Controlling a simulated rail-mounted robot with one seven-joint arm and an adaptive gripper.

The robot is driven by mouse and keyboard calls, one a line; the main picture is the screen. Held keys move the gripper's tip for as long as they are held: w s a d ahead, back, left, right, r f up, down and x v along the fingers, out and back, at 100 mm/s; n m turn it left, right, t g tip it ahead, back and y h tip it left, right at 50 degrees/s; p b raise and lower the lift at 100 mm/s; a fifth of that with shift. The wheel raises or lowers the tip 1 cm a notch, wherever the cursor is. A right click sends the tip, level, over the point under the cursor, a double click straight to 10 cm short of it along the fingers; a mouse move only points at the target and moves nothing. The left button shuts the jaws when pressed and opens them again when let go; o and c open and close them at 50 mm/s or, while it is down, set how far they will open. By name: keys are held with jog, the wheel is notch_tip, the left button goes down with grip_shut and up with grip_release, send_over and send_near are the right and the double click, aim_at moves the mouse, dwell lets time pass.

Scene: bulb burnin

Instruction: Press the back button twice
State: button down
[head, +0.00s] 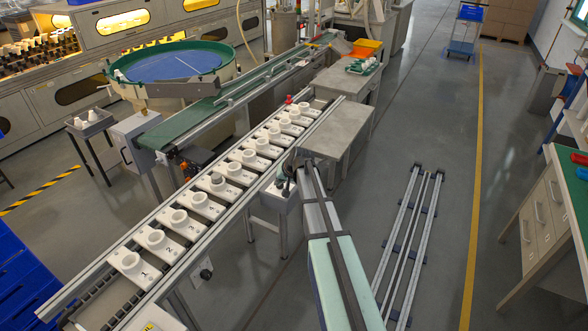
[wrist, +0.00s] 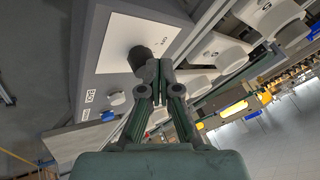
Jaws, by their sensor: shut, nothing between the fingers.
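In the wrist view, my gripper (wrist: 159,82) is shut and empty, its fingertips beside a black round knob or button (wrist: 140,58) on the white panel of a grey control box (wrist: 88,72). I cannot tell whether they touch. I cannot tell surely which one is the back button. In the head view, my gripper (head: 287,178) is at the control box (head: 279,197) beside the conveyor; my arm partly hides it.
A rail conveyor (head: 110,308) carries a row of numbered white holders (head: 170,221) close to the left of the box. A grey metal cabinet (head: 335,128) stands behind. Floor rails (head: 408,240) lie to the right, with open floor around them.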

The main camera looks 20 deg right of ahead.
jog(key=w+d+r+m+t, duration=0.1)
jog(key=w+d+r+t, duration=0.1)
jog(key=w+d+r, duration=0.6)
jog(key=shift+w+d+m+t, duration=0.3)
jog(key=shift+d+m, duration=0.1)
jog(key=shift+d, duration=0.85)
notch_tip(320, 180, down, 7)
jog(key=shift+f+b, duration=0.1)
jog(key=shift+b, duration=1.05)
jog(key=shift+f+b, duration=0.5)
jog(key=shift+f, duration=0.25)
jog(key=shift+f, duration=0.1)
jog(key=shift+f+b, duration=0.35)
jog(key=shift+b, duration=0.15)
